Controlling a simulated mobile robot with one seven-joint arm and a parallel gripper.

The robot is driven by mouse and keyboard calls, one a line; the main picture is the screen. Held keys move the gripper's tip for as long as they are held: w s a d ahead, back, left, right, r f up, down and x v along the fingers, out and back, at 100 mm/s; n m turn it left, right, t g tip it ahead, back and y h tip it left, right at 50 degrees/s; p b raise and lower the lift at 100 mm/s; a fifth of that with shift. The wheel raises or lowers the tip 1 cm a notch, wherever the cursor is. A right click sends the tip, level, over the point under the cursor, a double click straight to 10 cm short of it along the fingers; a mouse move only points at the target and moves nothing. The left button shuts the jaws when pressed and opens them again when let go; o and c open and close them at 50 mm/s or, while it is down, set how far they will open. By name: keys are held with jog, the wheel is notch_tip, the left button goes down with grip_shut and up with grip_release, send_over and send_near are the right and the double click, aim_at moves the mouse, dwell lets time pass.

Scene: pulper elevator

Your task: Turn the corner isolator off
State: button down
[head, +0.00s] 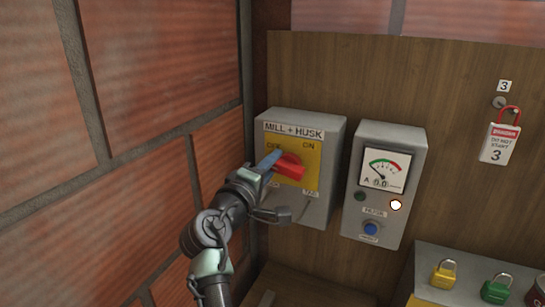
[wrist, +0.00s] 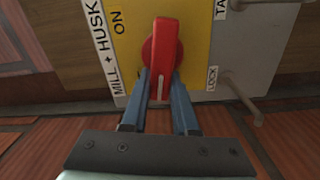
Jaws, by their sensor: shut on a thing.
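The corner isolator is a grey box (head: 330,150) labelled MILL + HUSK, with a yellow plate (head: 313,168) marked OFF at left and ON at right. Its red handle (head: 291,169) lies roughly level across the plate. In the wrist view the red handle (wrist: 165,45) has a white mark on its end between my fingers, pointing away from ON. My gripper (head: 271,160) reaches in from the lower left. In the wrist view, my gripper's blue fingers (wrist: 161,82) stand on both sides of the handle, shut on it.
A brick wall (head: 150,80) stands close on the left. A grey meter box (head: 410,160) with a dial, lamps and a blue button is to the right. A red lockout padlock and tag (head: 499,143) hang farther right. Yellow (head: 444,274) and green padlocks (head: 496,289) rest at lower right.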

jog(key=shift+d+f+n+p, duration=0.4)
jog(key=shift+f+n, duration=0.2)
jog(key=shift+n, duration=0.4)
jog(key=c, duration=0.7)
grip_release()
jog(key=shift+s+r, duration=0.1)
jog(key=shift+r, duration=0.1)
jog(key=shift+s+a, duration=0.3)
jog(key=shift+s, duration=0.05)
jog(key=b+v, duration=0.3)
jog(key=v, duration=0.9)
jog(key=shift+s+b, duration=0.1)
jog(key=shift+b, duration=0.3)
